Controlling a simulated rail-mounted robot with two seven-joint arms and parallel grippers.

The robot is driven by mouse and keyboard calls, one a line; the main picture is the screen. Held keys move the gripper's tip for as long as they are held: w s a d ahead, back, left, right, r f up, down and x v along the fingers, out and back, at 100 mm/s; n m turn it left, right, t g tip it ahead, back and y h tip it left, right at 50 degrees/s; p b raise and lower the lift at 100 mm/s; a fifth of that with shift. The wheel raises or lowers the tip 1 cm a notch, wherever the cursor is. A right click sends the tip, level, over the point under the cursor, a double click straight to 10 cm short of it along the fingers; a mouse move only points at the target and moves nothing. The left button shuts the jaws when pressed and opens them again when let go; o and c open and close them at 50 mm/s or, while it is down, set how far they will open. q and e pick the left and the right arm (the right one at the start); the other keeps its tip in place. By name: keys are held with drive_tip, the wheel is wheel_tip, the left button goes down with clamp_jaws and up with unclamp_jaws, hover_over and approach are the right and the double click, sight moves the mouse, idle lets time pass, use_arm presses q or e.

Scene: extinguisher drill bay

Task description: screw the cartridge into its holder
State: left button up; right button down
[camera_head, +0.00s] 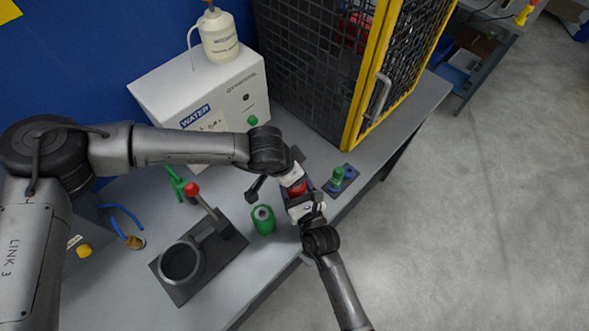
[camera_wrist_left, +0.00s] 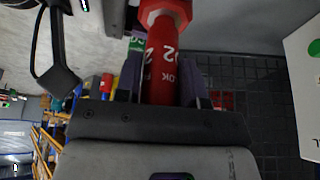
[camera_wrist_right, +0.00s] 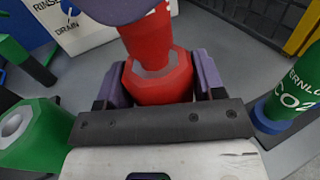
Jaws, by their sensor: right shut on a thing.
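The red cartridge (camera_wrist_left: 162,72), with white lettering, is between the fingers of my left gripper (camera_wrist_left: 160,90), which looks shut on it. Its far end meets a red hexagonal holder (camera_wrist_right: 158,80), and it looks in line with it. How deep the thread sits is hidden. My right gripper (camera_wrist_right: 162,90) is shut on this holder.
A green hollow cylinder (camera_head: 263,219) stands left of the grippers; a green CO2 cartridge (camera_head: 337,178) stands on a blue pad to the right. A dark stand with a ring (camera_head: 181,263) and a red-knobbed lever (camera_head: 192,189) is at front left. A white box (camera_head: 200,95) and mesh cage (camera_head: 320,70) stand behind.

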use_arm(q)
drive_tip(key=o, duration=0.4)
drive_tip(key=shift+r, duration=2.25)
drive_tip(key=shift+o, duration=0.2)
